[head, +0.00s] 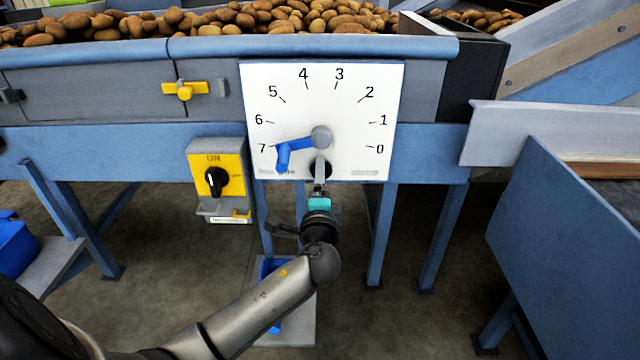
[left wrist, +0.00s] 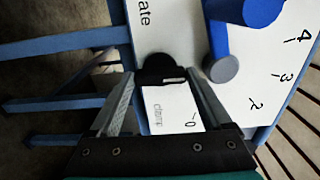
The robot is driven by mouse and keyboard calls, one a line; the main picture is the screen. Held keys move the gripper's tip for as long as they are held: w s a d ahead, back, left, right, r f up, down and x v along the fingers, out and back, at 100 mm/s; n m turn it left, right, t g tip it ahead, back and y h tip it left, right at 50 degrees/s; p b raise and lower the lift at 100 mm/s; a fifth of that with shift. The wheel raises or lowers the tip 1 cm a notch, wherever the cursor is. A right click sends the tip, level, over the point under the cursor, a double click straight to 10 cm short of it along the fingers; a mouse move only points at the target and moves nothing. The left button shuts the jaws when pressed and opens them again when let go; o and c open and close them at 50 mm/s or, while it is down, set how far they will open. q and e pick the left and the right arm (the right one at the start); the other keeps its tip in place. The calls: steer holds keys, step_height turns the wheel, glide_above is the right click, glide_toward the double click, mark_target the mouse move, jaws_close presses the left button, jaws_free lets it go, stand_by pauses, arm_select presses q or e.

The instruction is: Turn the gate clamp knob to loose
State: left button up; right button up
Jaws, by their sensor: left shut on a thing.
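The black gate clamp knob (head: 312,169) is at the bottom middle of a white dial panel (head: 350,90), below the dial's grey hub. It also shows in the left wrist view (left wrist: 156,64), near the printed word "clamp". My left gripper (head: 320,183) reaches up to the knob from below. In the left wrist view its two fingers (left wrist: 163,80) stand on either side of the knob and are shut on it. The fingers hide part of the knob, and I cannot tell its setting. My right gripper is not in view.
A blue lever (head: 290,150) on the hub points near 7, close to the knob. A yellow switch box (head: 230,160) with a black rotary switch (head: 215,181) is left of the panel. Blue legs (head: 380,230) stand below. Potatoes (head: 220,20) fill the top.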

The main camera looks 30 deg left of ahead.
arm_select(q)
steer(key=shift+f, duration=0.1)
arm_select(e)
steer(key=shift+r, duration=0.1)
arm_select(q)
steer(key=o, duration=1.2)
steer(key=shift+c, duration=0.2)
steer(key=shift+s+d, duration=0.1)
steer(key=p+v, duration=0.3)
steer(key=v, duration=1.2)
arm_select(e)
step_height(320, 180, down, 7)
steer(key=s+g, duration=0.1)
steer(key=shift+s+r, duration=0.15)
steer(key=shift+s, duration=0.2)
arm_select(q)
steer(key=shift+s, duration=0.1)
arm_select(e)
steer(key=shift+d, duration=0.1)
